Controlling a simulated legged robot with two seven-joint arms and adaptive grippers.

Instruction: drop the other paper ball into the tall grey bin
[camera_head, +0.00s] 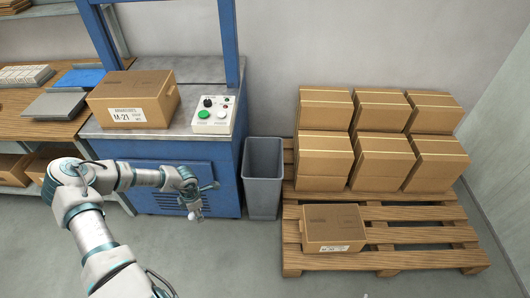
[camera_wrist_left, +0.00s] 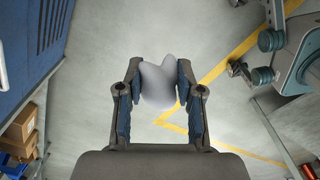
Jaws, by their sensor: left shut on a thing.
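My left gripper (camera_head: 197,206) is in front of the blue machine in the head view, to the left of the tall grey bin (camera_head: 263,178) and apart from it. In the left wrist view, the left gripper (camera_wrist_left: 158,88) is shut on a pale grey-white paper ball (camera_wrist_left: 158,86), with a finger pad on each side of it. The paper ball is small at the fingertips in the head view (camera_head: 196,215). The bin stands upright on the floor with its open top facing up; its bottom is not clear. My right gripper does not show.
The blue machine (camera_head: 170,185) carries a carton marked M-21 (camera_head: 134,98) and a button box (camera_head: 213,111). A wooden pallet (camera_head: 390,258) with several cartons (camera_head: 381,156) stands just right of the bin. The floor in front of the bin is clear.

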